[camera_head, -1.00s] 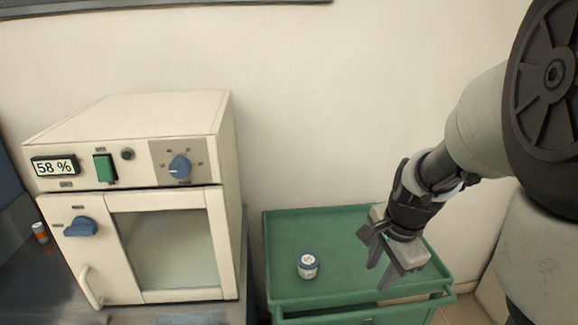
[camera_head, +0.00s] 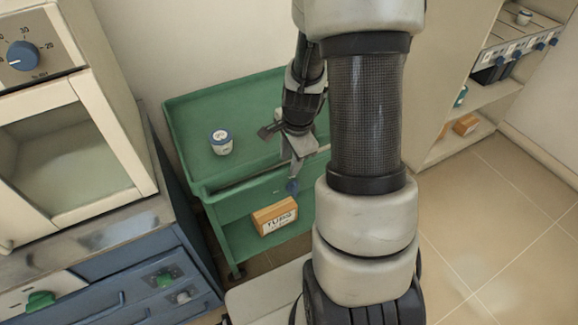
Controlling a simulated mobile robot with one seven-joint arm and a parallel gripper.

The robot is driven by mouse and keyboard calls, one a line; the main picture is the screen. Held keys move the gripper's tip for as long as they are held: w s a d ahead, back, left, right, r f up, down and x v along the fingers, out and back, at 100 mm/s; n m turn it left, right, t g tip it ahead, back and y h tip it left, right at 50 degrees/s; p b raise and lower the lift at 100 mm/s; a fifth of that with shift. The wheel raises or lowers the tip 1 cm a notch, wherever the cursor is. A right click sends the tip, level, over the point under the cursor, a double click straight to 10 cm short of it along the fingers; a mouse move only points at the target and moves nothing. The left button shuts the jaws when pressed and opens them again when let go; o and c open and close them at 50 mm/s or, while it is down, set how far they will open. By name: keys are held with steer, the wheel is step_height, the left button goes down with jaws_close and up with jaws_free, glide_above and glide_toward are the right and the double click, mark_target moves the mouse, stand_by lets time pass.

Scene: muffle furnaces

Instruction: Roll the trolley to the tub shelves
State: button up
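The green trolley (camera_head: 185,120) stands in the middle left of the view, beside the bench with the furnace. A small white tub with a blue-grey lid (camera_head: 221,141) sits on its top tray. My gripper (camera_head: 291,178) points down at the trolley's front edge, over or near the rail there. My arm partly covers the trolley's right side. The fingers overlap in this view, so their spacing and any contact with the rail are unclear.
An orange labelled box (camera_head: 275,216) lies on the trolley's lower shelf. The cream furnace (camera_head: 70,150) stands on a blue bench (camera_head: 120,290) at the left, close to the trolley. Tiled floor (camera_head: 490,220) is open at the right, before the shelves.

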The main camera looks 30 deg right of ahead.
steer(key=shift+w+f, duration=0.15)
steer(key=shift+f, duration=0.5)
steer(key=shift+w+f, duration=0.15)
steer(key=shift+f, duration=0.45)
jaws_close()
